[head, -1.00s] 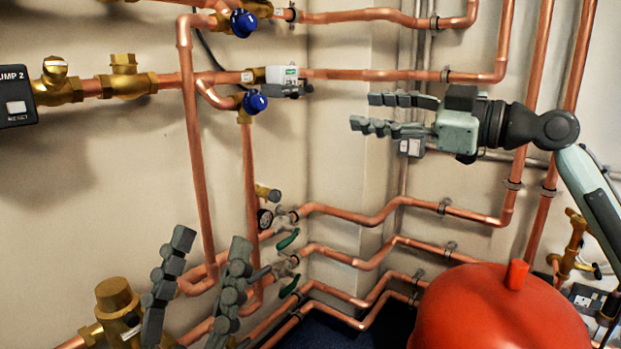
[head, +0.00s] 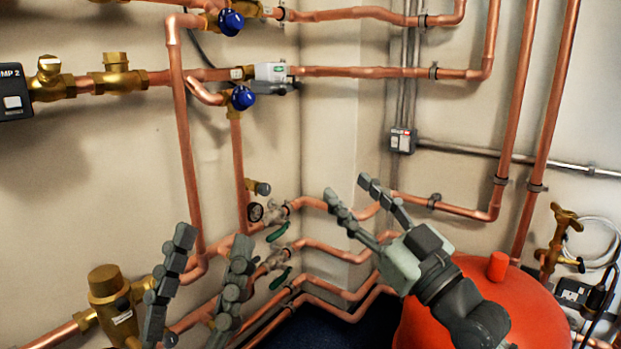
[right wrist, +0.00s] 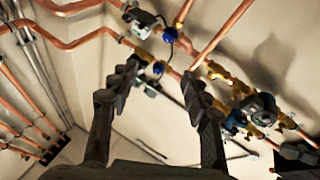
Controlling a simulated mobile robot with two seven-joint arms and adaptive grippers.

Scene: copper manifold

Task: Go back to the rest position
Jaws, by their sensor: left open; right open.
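My left gripper (head: 212,240) is at the lower left of the head view. Its two dark fingers point up and stand apart, with nothing between them. My right gripper (head: 348,185) is right of the middle, in front of the lower copper pipes and the red vessel. Its fingers point up and to the left, spread and empty. In the right wrist view my right gripper (right wrist: 163,78) also shows two separated fingers with nothing held.
A red vessel (head: 480,300) stands at the lower right, behind my right arm. Copper pipes (head: 183,130) run along the walls, with blue-handled valves (head: 242,97) and green-handled valves (head: 277,232). A brass fitting (head: 105,290) is near my left gripper.

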